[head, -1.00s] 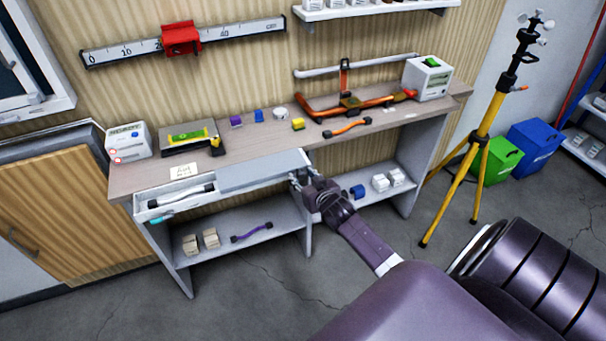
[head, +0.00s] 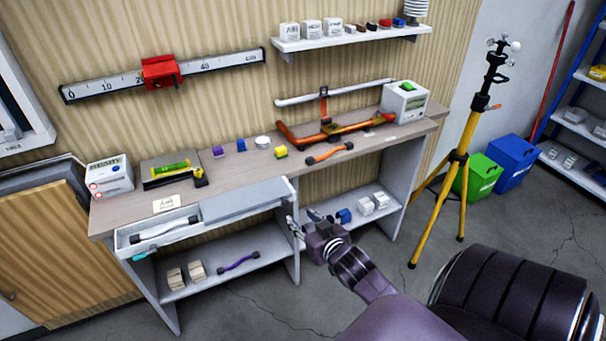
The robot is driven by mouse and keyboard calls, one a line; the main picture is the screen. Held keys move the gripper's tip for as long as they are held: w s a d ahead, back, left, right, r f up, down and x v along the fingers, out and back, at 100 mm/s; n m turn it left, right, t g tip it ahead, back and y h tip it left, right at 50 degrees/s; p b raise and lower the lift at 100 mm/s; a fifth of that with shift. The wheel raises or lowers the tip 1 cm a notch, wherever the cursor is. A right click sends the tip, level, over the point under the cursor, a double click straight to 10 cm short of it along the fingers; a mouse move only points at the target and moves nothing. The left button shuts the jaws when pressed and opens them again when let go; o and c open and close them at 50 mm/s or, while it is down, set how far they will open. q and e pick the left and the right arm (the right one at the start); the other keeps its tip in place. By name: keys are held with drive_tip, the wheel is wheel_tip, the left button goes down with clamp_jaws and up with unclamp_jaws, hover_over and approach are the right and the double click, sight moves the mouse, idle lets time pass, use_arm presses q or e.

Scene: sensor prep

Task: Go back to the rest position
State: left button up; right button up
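My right gripper (head: 304,220) is in front of the workbench, just below the right front corner of the open drawer. Its two fingers are spread apart, with nothing seen between them. The gripper looks clear of the drawer front, though the depth gap is hard to judge. The white drawer (head: 215,222) is pulled out under the tabletop, and a white bar with black ends (head: 163,229) lies in its left part. My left gripper is not in view.
The workbench top (head: 125,206) carries an orange-handled tool, a white meter (head: 404,101) and small coloured blocks. A lower shelf (head: 215,281) holds boxes and a purple cable. A yellow tripod (head: 455,165) stands to the right. Open floor lies in front.

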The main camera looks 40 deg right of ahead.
idle(0.6)
drive_tip(key=s+a+f+n+g+y, duration=0.1)
drive_tip(key=s+a+f+g, duration=0.2)
drive_tip(key=f, duration=0.7)
drive_tip(key=s+a+f+g+b, duration=0.1)
drive_tip(key=s+a+f, duration=0.1)
drive_tip(key=s+f, duration=0.6)
drive_tip(key=s+a+f+n+g+y, duration=0.1)
drive_tip(key=s+a+f+g, duration=0.15)
drive_tip(key=f, duration=0.95)
drive_tip(key=s+a+f+n+g, duration=0.1)
drive_tip(key=s+a+f, duration=0.2)
drive_tip(key=s+f, duration=0.3)
drive_tip(key=s+a+f+n+g+y+b, duration=0.1)
drive_tip(key=s+a+f, duration=0.3)
drive_tip(key=s, duration=0.9)
drive_tip(key=s+a+f+n+g, duration=0.1)
drive_tip(key=s+a+f+g, duration=0.2)
drive_tip(key=s+f, duration=0.5)
drive_tip(key=shift+s+a+f+n+y, duration=0.25)
drive_tip(key=shift+s+a+n+y, duration=0.15)
drive_tip(key=shift+s, duration=0.4)
drive_tip(key=shift+g, duration=0.25)
